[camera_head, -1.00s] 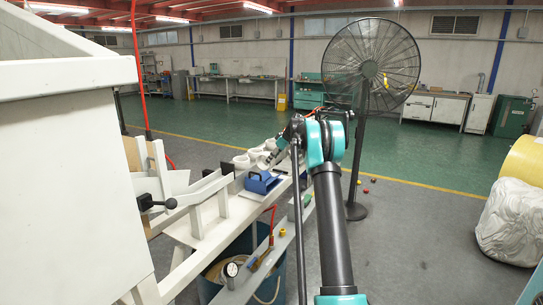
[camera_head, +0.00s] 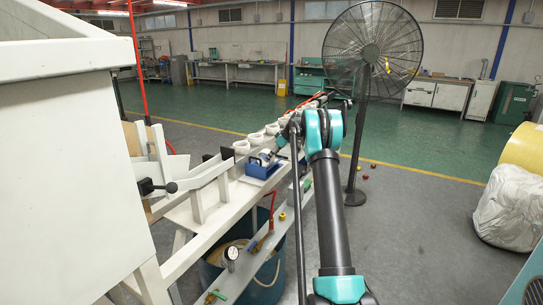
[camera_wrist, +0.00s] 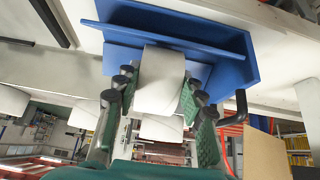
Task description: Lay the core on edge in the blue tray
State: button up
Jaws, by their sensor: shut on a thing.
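The blue tray (camera_head: 258,171) stands on the white bench in the head view. In the wrist view the tray (camera_wrist: 236,68) fills the top, its blue walls close behind the core. My gripper (camera_wrist: 158,88) is shut on a white core (camera_wrist: 160,68), with a green-padded finger on each side of it. The core's far end overlaps the tray in the wrist view. I cannot tell whether it touches the tray floor. In the head view my gripper (camera_head: 276,150) is small, just above the tray, and the held core is hard to make out.
More white cores (camera_head: 241,147) stand in a row on the bench behind the tray. A large white machine body (camera_head: 70,150) is at the left. A black pedestal fan (camera_head: 372,50) stands beyond my arm.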

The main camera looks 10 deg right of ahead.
jog(key=o, duration=0.9)
jog(key=shift+r, duration=0.1)
jog(key=v, duration=1.2)
